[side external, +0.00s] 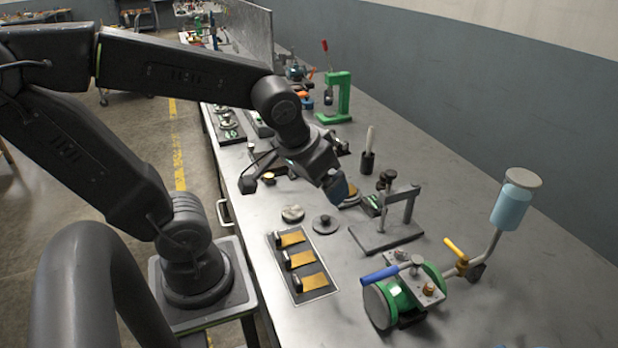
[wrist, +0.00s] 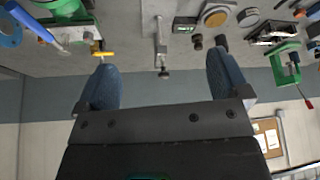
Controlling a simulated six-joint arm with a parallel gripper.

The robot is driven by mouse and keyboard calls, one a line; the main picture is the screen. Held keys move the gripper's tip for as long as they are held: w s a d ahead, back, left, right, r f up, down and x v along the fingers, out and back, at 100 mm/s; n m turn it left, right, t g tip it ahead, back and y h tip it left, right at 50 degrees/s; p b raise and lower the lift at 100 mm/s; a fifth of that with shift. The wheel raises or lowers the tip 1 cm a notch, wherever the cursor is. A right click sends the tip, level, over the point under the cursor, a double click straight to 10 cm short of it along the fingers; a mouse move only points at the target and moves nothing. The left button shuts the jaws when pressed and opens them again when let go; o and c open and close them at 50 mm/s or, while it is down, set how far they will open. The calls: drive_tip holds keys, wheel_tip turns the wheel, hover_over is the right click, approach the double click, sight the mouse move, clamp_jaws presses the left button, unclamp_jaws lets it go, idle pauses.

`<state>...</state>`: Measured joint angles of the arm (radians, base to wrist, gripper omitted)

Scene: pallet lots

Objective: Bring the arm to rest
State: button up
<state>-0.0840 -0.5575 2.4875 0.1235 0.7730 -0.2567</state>
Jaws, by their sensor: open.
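My gripper (side external: 338,188) hangs over the middle of the grey metal bench, above the spot between the round discs and a small dark stand. In the wrist view my gripper (wrist: 165,82) shows two blue fingers spread wide apart, with nothing between them. The wrist view shows the bench upside down at the top and the wall below. In the side view the fingers are partly hidden by the wrist, and I cannot tell their exact height above the bench.
A tray (side external: 271,241) with several brass-coloured plates lies near the front edge. Beside it are a dark disc (side external: 325,224), a grey stand (side external: 378,238), and a green valve fixture (side external: 432,279) with a blue cup (side external: 511,206). A green press (side external: 340,98) stands farther back.

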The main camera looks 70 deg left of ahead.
drive_tip(key=s+d+r+m, duration=0.1)
drive_tip(key=s+d+r+m+h, duration=0.1)
drive_tip(key=s+d+r+m, duration=0.1)
drive_tip(key=shift+s+d+r+t, duration=0.15)
drive_tip(key=shift+s+d+t, duration=0.05)
drive_tip(key=shift+d+t, duration=0.1)
